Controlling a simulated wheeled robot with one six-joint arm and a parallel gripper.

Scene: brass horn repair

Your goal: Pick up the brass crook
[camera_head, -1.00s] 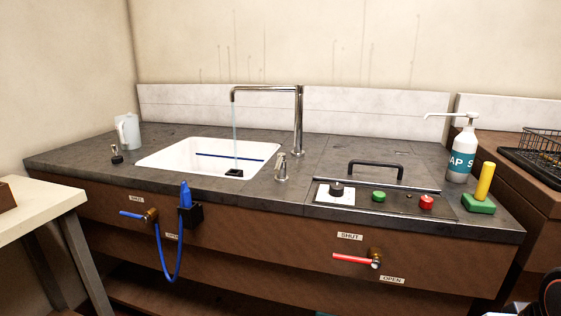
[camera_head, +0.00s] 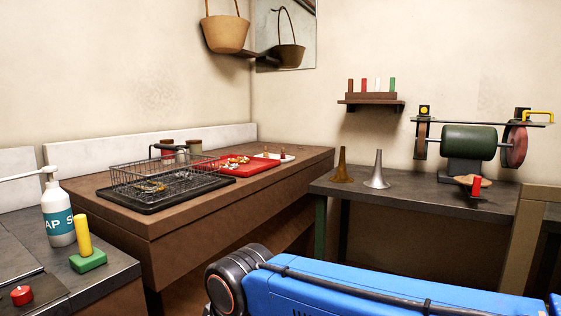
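Small brass-coloured pieces (camera_head: 152,186) lie inside a wire basket (camera_head: 190,178) on the brown wooden counter at the left. The basket's mesh partly covers them, and I cannot tell whether one of them is the brass crook. No other piece is clearly a crook. My blue arm link crosses the bottom right of the head view. My gripper is out of view.
The basket stands on a black tray (camera_head: 135,204). Behind it is a red tray (camera_head: 262,170) of small parts. Soap bottle (camera_head: 58,212) and green-yellow brush (camera_head: 86,250) stand left. Two cones (camera_head: 342,168) and a grinder (camera_head: 468,142) occupy the right bench.

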